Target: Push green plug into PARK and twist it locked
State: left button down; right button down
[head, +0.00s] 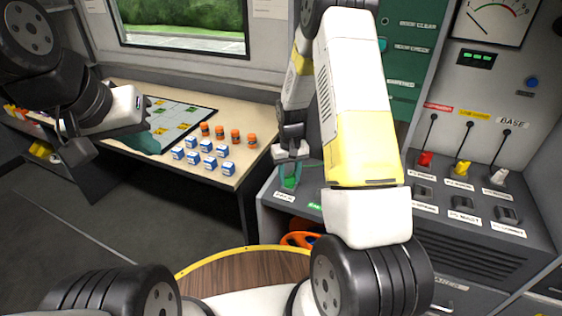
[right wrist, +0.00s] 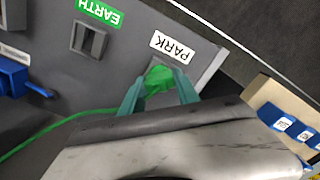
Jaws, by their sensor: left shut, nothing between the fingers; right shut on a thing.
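The green plug (right wrist: 160,80) is held between the fingertips of my right gripper (right wrist: 158,92) in the right wrist view, at the PARK label (right wrist: 173,47). It covers the spot beside that label, so how deep it sits and any lock position are hidden. In the head view the green plug (head: 289,182) shows under my right gripper (head: 290,168) at the left end of the grey console. A green cable (right wrist: 40,134) runs off to the left in the right wrist view. My left gripper (head: 146,108) is shut and empty over the table at left.
The EARTH socket (right wrist: 90,40) sits empty beside PARK. A blue part (right wrist: 12,77) stands left of it. The table (head: 235,110) holds a map, several blue-and-white boxes (head: 208,146) and orange-lidded jars (head: 236,135). Red, yellow and white plugs (head: 462,167) stand on the console at right.

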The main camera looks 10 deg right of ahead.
jog(key=c, duration=0.8)
grip_release()
jog(key=shift+f, duration=0.1)
jog(key=shift+r, duration=0.6)
notch_tip(320, 180, up, 6)
jog(key=shift+r, duration=0.1)
jog(key=s+r+t, duration=0.1)
jog(key=s+r, duration=0.2)
jog(key=r, duration=0.3)
jog(key=s+r+t+y, duration=0.1)
jog(key=s+r, duration=0.2)
jog(key=r, duration=0.4)
jog(key=s+r+t, duration=0.1)
jog(key=s+r, duration=0.2)
jog(key=r, duration=0.3)
jog(key=s+r+t, duration=0.1)
jog(key=s+r, duration=0.1)
jog(key=s, duration=0.3)
jog(key=s+a+r+t, duration=0.1)
jog(key=s+r, duration=0.2)
jog(key=s, duration=0.2)
jog(key=s+a+r+t+y, duration=0.1)
jog(key=s+r, duration=0.1)
jog(key=s, duration=0.3)
jog(key=shift+s+a+r+m, duration=0.1)
jog(key=shift+s+r+m, duration=0.05)
jog(key=shift+r+m, duration=0.15)
